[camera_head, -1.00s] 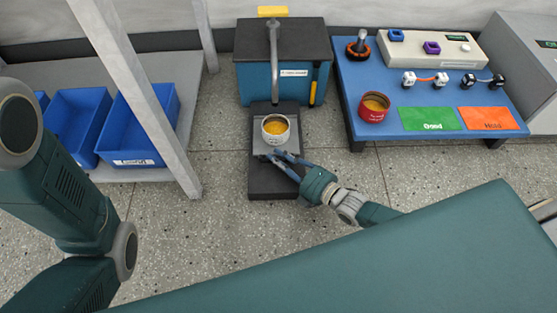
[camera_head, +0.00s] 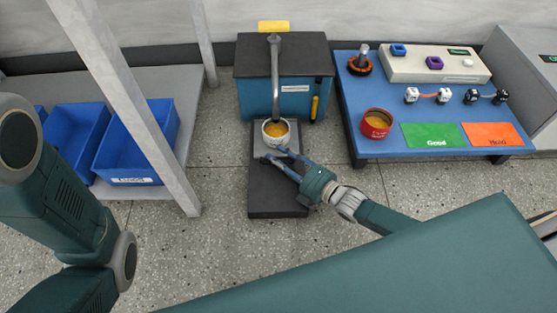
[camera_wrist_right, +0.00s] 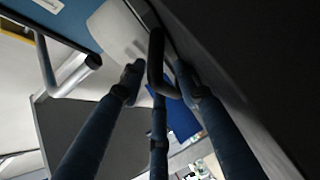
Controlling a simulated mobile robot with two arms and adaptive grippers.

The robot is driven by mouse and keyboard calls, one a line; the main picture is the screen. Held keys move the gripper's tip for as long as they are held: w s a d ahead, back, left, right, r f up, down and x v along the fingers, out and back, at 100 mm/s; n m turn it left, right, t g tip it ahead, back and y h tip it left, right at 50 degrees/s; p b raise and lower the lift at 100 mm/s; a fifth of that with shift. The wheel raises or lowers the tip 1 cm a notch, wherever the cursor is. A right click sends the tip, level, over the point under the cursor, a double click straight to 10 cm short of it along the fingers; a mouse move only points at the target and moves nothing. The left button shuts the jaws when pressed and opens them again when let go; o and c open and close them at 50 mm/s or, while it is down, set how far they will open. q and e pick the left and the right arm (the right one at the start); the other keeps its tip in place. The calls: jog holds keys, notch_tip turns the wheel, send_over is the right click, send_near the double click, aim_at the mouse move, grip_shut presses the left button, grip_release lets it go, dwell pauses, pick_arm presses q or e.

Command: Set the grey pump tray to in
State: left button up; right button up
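The grey pump tray (camera_head: 258,146) lies on the dark base in front of the blue pump (camera_head: 257,97). A white can (camera_head: 264,136) with yellow contents stands upright on it, under the pump's grey spout pipe. My right gripper (camera_head: 272,157) is at the tray's front edge, its fingers spread apart. In the right wrist view, a dark loop-shaped handle (camera_wrist_right: 157,62) is between the fingers, with visible gaps beside the fingertips; contact is unclear. My left arm is at the left; its gripper is outside the picture.
The blue table (camera_head: 375,100) on the right holds a red can (camera_head: 376,124), a green mat (camera_head: 434,135), an orange mat (camera_head: 494,135) and a control box (camera_head: 432,65). Blue bins (camera_head: 135,150) stand on a shelf at left, behind a grey post. The floor beside the pump base is clear.

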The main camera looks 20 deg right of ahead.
jog(key=shift+s+a+f, duration=0.1)
jog(key=shift+s+a, duration=0.05)
jog(key=shift+v, duration=4)
